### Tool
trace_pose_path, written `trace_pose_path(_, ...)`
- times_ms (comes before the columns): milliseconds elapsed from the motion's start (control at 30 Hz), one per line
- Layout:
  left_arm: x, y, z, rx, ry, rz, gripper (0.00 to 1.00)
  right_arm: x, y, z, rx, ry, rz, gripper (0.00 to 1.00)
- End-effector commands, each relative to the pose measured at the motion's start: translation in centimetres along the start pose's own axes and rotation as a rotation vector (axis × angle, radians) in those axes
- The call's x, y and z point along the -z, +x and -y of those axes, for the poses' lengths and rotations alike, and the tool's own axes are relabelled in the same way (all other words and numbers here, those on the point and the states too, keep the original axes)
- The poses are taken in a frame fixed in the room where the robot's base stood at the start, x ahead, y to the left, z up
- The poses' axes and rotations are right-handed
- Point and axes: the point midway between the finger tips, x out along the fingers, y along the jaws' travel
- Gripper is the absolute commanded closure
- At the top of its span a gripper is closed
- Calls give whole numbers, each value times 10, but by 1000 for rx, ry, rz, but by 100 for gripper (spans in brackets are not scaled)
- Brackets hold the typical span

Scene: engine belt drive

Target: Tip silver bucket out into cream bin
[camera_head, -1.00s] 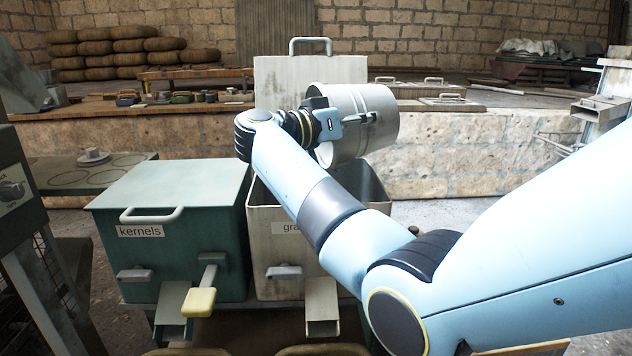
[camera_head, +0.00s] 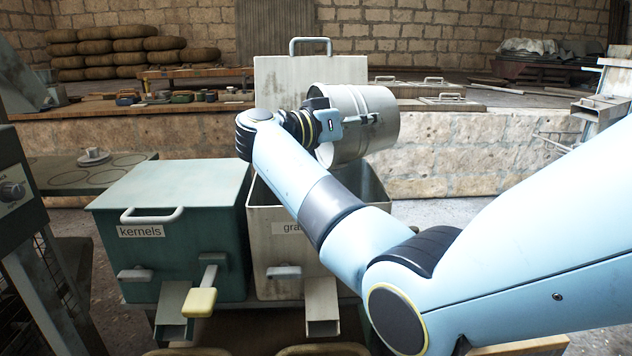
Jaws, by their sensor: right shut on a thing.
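The silver bucket (camera_head: 357,124) is held tilted on its side above the cream bin, its mouth edge facing down and left behind my gripper. My right gripper (camera_head: 352,119) is shut on the bucket's side. The cream bin (camera_head: 262,218) stands below with its lid (camera_head: 283,82) raised upright at the back. Its label is partly hidden by my right arm, with "gra" readable. I cannot see the inside of the bucket or what lies in the bin. My left gripper is not in view.
A closed green bin (camera_head: 172,190) labelled "kernels" stands directly left of the cream bin. A yellow-ended handle (camera_head: 200,301) and metal chutes stick out at the front. A low stone wall (camera_head: 445,150) runs behind.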

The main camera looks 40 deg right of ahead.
Motion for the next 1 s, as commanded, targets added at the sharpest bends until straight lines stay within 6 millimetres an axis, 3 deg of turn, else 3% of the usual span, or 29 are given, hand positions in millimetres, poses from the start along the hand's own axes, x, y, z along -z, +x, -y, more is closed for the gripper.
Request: trace_pose_path(1000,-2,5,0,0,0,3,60,5,-4,0,-24,-6,-37,100)
